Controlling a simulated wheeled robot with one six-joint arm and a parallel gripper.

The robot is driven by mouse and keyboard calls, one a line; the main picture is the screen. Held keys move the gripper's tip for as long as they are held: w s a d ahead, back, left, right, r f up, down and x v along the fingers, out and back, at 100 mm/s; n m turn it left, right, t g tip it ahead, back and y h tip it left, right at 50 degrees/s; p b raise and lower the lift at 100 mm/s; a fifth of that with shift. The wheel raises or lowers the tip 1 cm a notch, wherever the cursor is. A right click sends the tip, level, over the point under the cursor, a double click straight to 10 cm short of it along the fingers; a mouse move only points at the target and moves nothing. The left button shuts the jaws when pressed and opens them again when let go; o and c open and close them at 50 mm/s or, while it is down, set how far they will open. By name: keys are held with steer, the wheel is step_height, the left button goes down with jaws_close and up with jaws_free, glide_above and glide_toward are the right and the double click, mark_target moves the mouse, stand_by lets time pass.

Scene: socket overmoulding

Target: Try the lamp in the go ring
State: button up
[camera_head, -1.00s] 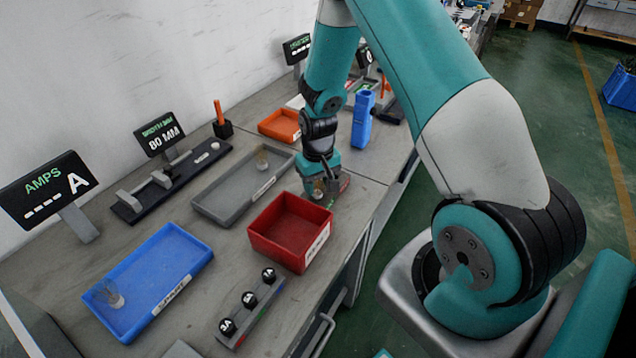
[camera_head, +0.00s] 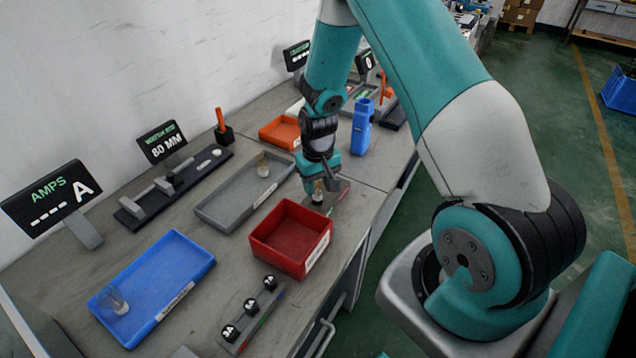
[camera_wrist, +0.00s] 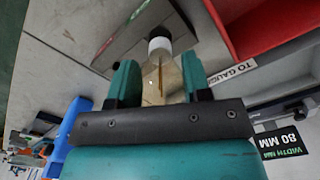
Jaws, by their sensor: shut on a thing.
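My gripper (camera_head: 319,188) is shut on a lamp, a clear glass bulb with a white cap, seen between the fingers in the wrist view (camera_wrist: 160,70). The cap end points away from the palm. The lamp is over or at a grey metal plate (camera_head: 341,193) near the bench's front edge. The plate also shows in the wrist view (camera_wrist: 123,38), with a dark slot in it. I cannot tell whether this plate holds the go ring, as the lamp and fingers cover part of it. I cannot tell whether the cap touches it.
A red bin (camera_head: 290,240) stands close to the gripper. A grey tray (camera_head: 222,212) holds another lamp (camera_head: 262,165). A blue tray (camera_head: 170,262) holds a glass piece (camera_head: 117,301). A blue stand (camera_head: 361,128) and orange tray (camera_head: 281,131) are behind.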

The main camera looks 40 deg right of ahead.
steer(key=shift+r+p, duration=2.1)
steer(key=shift+r, duration=0.85)
steer(key=shift+s+f, duration=0.1)
